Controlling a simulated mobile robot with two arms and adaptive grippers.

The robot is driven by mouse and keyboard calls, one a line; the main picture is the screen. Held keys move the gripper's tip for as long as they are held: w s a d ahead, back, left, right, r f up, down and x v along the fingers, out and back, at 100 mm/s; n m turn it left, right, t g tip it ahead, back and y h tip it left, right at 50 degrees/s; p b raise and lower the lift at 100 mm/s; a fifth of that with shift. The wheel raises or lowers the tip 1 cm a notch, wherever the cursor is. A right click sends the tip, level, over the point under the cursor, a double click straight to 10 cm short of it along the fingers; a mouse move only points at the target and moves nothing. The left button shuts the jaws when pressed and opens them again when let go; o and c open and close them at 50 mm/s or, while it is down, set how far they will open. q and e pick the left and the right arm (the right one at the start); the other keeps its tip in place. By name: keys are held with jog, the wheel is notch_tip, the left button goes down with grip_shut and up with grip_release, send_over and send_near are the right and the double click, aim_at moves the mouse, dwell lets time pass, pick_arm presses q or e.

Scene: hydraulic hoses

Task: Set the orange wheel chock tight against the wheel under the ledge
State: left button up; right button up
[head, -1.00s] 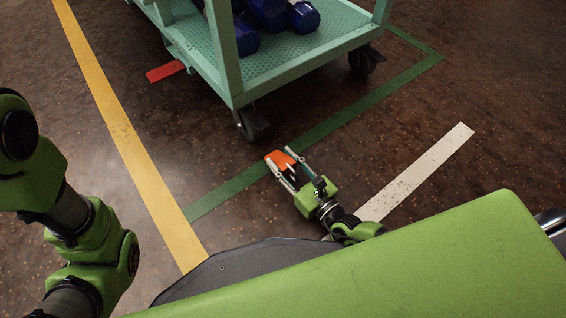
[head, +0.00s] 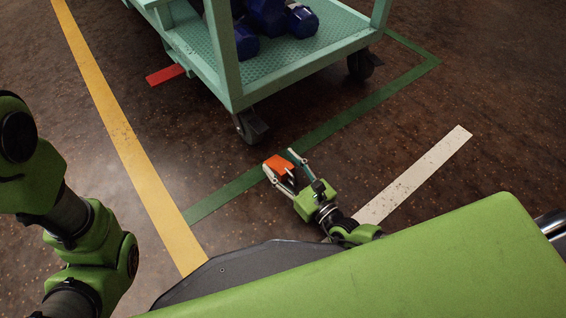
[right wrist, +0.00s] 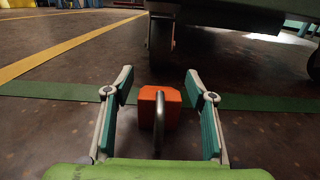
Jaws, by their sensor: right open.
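The orange wheel chock (head: 279,164) sits on the floor at the green line, and a grey handle on it points toward my gripper. My right gripper (head: 279,163) is open, with one finger on each side of the chock and a gap on both sides. The chock also shows between the fingers in the right wrist view (right wrist: 160,106). The near caster wheel (head: 248,126) under the cart's ledge (head: 236,103) stands beyond the chock, with bare floor between them. In the right wrist view the wheel (right wrist: 160,36) is straight ahead. My left arm is at the left; its gripper is out of view.
The teal cart (head: 290,65) carries several blue dumbbells (head: 267,15). Another caster (head: 361,64) stands farther right. A red strip (head: 165,75) lies left of the cart. Yellow (head: 125,135), green (head: 345,120) and white (head: 415,175) floor lines are flat. The floor right of the cart is clear.

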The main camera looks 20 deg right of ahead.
jog(key=shift+f, duration=0.55)
jog(key=shift+r, duration=0.25)
jog(key=p+v, duration=0.1)
jog(key=v, duration=0.2)
jog(key=p+v, duration=0.2)
jog(key=v, duration=0.2)
jog(key=r+p+v, duration=0.1)
jog(key=v, duration=0.3)
jog(key=shift+r+p, duration=0.1)
jog(key=shift+p, duration=0.25)
jog(key=shift+s+d, duration=0.2)
jog(key=shift+s, duration=0.3)
